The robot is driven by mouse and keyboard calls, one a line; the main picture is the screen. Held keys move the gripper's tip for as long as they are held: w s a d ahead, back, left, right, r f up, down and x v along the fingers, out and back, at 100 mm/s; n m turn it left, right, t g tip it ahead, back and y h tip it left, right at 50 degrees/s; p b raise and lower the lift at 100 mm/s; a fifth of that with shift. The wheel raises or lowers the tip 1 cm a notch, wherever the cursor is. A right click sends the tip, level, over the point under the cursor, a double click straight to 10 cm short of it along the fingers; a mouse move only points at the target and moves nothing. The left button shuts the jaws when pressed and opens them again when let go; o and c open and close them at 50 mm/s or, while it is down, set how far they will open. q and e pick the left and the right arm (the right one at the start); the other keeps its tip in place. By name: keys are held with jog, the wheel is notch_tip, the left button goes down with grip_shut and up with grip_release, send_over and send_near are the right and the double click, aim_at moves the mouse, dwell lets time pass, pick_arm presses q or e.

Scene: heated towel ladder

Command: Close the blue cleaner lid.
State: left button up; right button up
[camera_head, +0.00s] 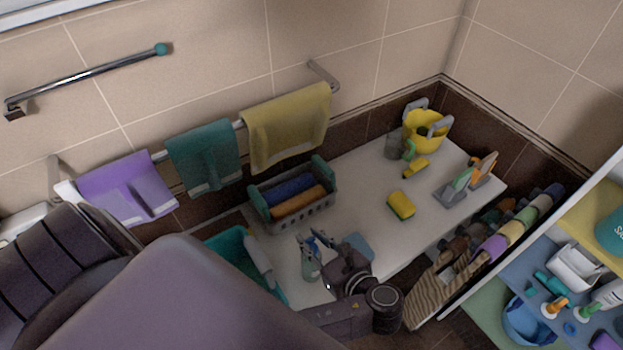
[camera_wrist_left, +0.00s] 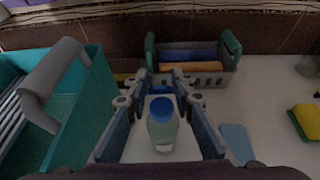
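The cleaner bottle, pale and translucent with a blue lid (camera_wrist_left: 161,108), stands upright on the white surface in the left wrist view. Its pale body (camera_head: 311,267) also shows in the head view, partly hidden by my gripper. I cannot tell whether the lid is fully seated. My left gripper (camera_wrist_left: 160,76) is open, with one finger on each side of the bottle in the wrist view and gaps visible between fingers and bottle. In the head view the left gripper (camera_head: 322,247) is at the bottle. My right gripper is not in view.
A teal bin (camera_head: 233,257) is close on the left. A grey basket (camera_head: 293,213) with rolled cloths stands behind. A light blue cloth (camera_wrist_left: 238,143) and a yellow sponge (camera_head: 401,205) lie to the right. Towels hang on the wall rail. The white surface between sponge and basket is clear.

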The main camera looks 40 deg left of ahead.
aim_at(317, 255)
pick_arm(q)
grip_shut()
jog(key=shift+d+f, duration=0.1)
jog(key=y+b, duration=0.1)
jog(key=d+f+t+y+b, duration=0.1)
jog(key=shift+s+y, duration=0.2)
jog(key=shift+y, duration=0.2)
jog(key=f+t+y+b, duration=0.1)
jog(key=y+b, duration=0.1)
jog(key=b, duration=0.1)
jog(key=d+y+b, duration=0.1)
jog(key=y+b, duration=0.1)
jog(key=b, duration=0.1)
jog(key=f+t+y+b, duration=0.1)
jog(key=y+b, duration=0.1)
jog(key=b, duration=0.2)
jog(key=shift+s+d+f+t, duration=0.15)
jog(key=shift+s+f+t, duration=0.15)
jog(key=shift+y+b, duration=0.7)
jog(key=shift+b, duration=0.25)
jog(key=shift+r, duration=0.1)
